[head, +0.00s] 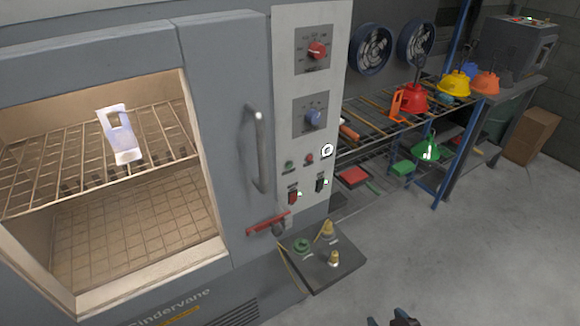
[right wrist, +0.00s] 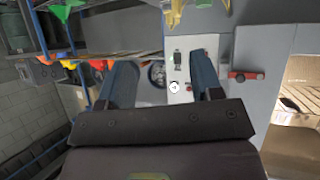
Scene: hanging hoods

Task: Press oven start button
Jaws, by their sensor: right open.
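The grey oven (head: 227,110) fills the left of the head view, its lit chamber showing through a wide opening. I cannot read which button is start. My right gripper (head: 393,319) just enters at the bottom edge, well below and right of the panel. In the right wrist view its open, empty fingers (right wrist: 163,80) point towards the panel, apart from it.
A small shelf (head: 340,279) with a green knob (head: 302,245) and brass fittings juts out below the panel. A vertical door handle (head: 257,150) stands out left of the panel. A rack (head: 375,130) with coloured hoods is behind. The floor (head: 450,255) at right is clear.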

